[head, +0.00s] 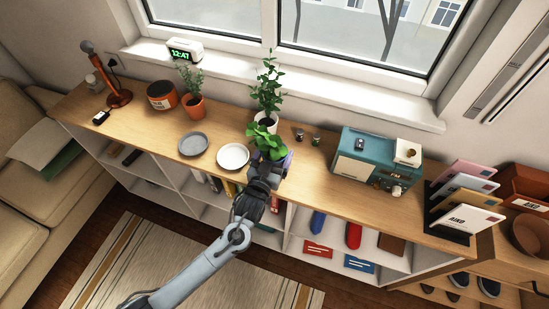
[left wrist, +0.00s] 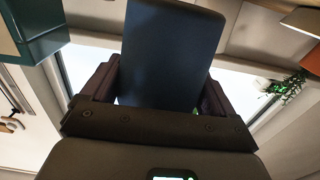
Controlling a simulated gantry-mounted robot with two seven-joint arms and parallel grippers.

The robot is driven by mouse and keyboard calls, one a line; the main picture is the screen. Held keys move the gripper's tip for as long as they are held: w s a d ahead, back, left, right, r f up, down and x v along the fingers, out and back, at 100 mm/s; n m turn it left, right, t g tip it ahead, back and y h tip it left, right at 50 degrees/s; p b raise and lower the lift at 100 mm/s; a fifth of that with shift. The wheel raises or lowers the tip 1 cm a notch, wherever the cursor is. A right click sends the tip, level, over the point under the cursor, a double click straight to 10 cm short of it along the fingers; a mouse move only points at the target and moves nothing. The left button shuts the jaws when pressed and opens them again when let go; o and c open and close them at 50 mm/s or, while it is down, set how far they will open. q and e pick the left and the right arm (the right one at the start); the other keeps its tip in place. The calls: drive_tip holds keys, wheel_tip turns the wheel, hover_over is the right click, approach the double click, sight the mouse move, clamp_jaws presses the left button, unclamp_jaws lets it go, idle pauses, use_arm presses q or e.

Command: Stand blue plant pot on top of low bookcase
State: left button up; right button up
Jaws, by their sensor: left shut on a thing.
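My left gripper (head: 266,174) is shut on the blue plant pot, whose dark blue side (left wrist: 170,55) fills the space between the fingers in the left wrist view. In the head view the pot is mostly hidden behind the gripper, and its leafy green plant (head: 266,140) shows above. The pot is over the front part of the low bookcase's wooden top (head: 222,118), right of the white plate. I cannot tell whether its base touches the top. My right gripper is in neither view.
A white pot (head: 266,122) with a tall plant stands just behind. A white plate (head: 233,157), a grey plate (head: 193,144) and a terracotta pot (head: 194,106) are to the left. Small jars (head: 315,141) and a teal appliance (head: 375,161) are to the right. Bare wood lies between gripper and appliance.

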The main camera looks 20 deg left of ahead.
use_arm(q)
drive_tip(key=shift+f, duration=0.9)
drive_tip(key=shift+f, duration=0.1)
drive_tip(key=shift+f, duration=0.1)
drive_tip(key=o, duration=1.1)
